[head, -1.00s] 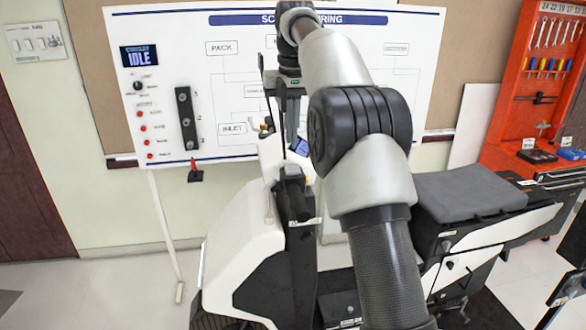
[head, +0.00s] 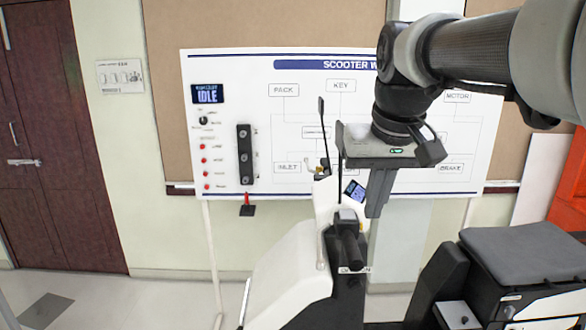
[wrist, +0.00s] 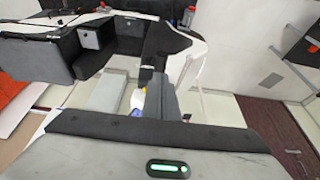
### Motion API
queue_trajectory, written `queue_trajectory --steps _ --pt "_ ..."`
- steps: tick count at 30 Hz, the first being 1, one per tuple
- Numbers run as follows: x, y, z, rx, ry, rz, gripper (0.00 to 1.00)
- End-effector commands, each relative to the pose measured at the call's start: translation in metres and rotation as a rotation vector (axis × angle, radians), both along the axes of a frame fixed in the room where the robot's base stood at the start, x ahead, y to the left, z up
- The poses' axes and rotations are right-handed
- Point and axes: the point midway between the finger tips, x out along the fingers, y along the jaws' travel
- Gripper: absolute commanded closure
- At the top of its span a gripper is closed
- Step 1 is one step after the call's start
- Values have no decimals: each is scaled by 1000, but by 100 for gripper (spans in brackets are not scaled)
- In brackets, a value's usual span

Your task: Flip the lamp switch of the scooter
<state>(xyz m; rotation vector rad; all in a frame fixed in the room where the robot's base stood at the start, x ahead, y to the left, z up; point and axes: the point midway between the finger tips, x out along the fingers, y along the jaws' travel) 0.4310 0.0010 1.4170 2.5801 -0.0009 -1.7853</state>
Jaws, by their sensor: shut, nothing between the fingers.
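The white and black scooter (head: 292,275) stands in front of the board, and its front body also shows in the wrist view (wrist: 190,65). Its handlebar area carries a small lit display (head: 353,191), a black grip (head: 348,240) and a small yellow part (head: 319,170). I cannot make out which part is the lamp switch. My gripper (head: 374,212) is shut and empty, pointing down just right of the display in the head view. Its fingers (wrist: 161,104) hide part of the handlebar area in the wrist view. I cannot tell whether they touch the scooter.
The wiring board (head: 270,110) stands behind the scooter, with an IDLE screen (head: 207,94) and a black switch strip (head: 245,155). The scooter seat (head: 525,255) is at right. Open floor lies at left, before a brown door (head: 60,140).

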Motion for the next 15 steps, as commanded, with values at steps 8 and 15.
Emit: queue_trajectory --steps 8,15 --pt "-124 0 -75 3 -101 -1 100" --pt "-159 0 -115 4 -134 -1 100"
